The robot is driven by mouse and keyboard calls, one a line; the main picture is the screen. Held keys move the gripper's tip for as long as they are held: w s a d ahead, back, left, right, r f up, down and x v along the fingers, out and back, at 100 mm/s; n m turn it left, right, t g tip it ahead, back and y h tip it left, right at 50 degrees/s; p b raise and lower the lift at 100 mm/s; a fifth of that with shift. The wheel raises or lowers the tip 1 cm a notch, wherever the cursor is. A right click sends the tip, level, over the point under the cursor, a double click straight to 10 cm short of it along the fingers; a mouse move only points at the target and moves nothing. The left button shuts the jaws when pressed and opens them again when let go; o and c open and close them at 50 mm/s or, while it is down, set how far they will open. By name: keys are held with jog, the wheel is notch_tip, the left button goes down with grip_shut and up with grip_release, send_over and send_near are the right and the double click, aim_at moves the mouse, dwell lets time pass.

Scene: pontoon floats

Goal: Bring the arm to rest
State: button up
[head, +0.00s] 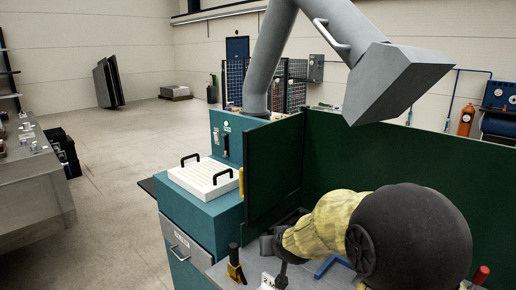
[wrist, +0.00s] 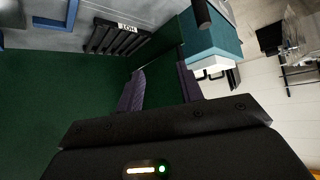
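My gripper (wrist: 160,84) shows in the wrist view with its two purple-grey finger pads apart and nothing between them. The green screen panel (wrist: 80,85) and a strip of floor lie beyond the fingers. In the head view my arm reaches in from the lower right in a yellow sleeve with a black round joint. My gripper (head: 278,245) is at its left end, low over the grey bench top (head: 315,277) and in front of the green screen (head: 273,172). Its fingertips are small and partly hidden there.
A teal cabinet (head: 183,232) with a white slatted tray (head: 203,175) stands left of the screen. A grey extraction hood (head: 395,80) hangs above the bench. A yellow-and-black tool (head: 235,265) stands at the bench's left edge. A blue frame (head: 328,264) lies near my arm. Open floor (head: 120,170) is left.

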jog(key=s+d+f+g, duration=0.2)
jog(key=s+d, duration=0.1)
jog(key=s, duration=0.5)
jog(key=s+d+f+m+g+h, duration=0.1)
jog(key=s+d+f+g, duration=0.1)
jog(key=s, duration=0.5)
jog(key=s+d+f+g, duration=0.3)
jog(key=s+d, duration=0.2)
jog(key=s, duration=0.3)
jog(key=shift+s+h, duration=0.3)
jog(key=shift+w+f, duration=0.1)
